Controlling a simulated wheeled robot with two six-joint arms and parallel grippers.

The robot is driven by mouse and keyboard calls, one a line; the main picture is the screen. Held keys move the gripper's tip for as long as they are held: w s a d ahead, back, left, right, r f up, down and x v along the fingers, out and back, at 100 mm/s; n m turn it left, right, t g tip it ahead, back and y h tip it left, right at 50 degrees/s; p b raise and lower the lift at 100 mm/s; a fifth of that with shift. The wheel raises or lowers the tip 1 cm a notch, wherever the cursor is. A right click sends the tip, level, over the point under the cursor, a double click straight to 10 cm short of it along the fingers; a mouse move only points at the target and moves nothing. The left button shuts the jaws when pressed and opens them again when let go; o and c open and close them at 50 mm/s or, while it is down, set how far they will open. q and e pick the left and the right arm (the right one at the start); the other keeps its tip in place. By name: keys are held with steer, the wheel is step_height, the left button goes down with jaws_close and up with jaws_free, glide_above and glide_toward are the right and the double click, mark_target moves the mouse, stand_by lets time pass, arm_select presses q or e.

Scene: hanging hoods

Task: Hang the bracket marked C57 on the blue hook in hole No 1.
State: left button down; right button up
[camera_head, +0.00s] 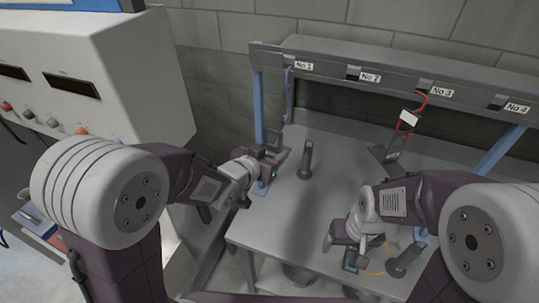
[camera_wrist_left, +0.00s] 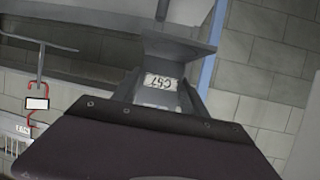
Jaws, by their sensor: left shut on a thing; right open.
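My left gripper (camera_head: 272,166) is shut on a grey bracket (camera_head: 281,153), held above the left part of the workbench. In the left wrist view the bracket (camera_wrist_left: 178,55) is angled, with a white label (camera_wrist_left: 161,82) reading C57 upside down, between my left fingers. The blue hook (camera_head: 290,95) hangs at the label No 1 (camera_head: 304,66) on the grey rail, above and slightly right of the bracket, apart from it. My right gripper (camera_head: 352,254) is open, low over the front right of the bench.
A blue post (camera_head: 257,105) stands left of the hook.

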arm_select(q)
steer(key=shift+w+d, duration=0.3)
steer(key=shift+w, duration=0.35)
steer(key=shift+w+d+p, duration=0.15)
steer(key=shift+w+p, duration=0.15)
steer(key=shift+w, duration=0.75)
steer(key=shift+w+d, duration=0.4)
steer(key=shift+w, duration=0.4)
steer(key=shift+w+f, duration=0.1)
steer(key=shift+w, duration=0.1)
steer(key=shift+w+d, duration=0.1)
steer(key=shift+w, duration=0.15)
steer(key=shift+w, duration=0.15)
steer(key=shift+w+d+p, duration=0.15)
steer(key=shift+w+d, duration=0.05)
steer(key=shift+w, duration=0.3)
steer(key=shift+w+d+p, duration=0.15)
steer(key=shift+w, duration=0.3)
steer(key=shift+w, duration=0.1)
steer(key=shift+w+d, duration=0.25)
steer(key=shift+w, duration=0.45)
steer(key=shift+w+d, duration=0.25)
steer(key=shift+w, duration=0.45)
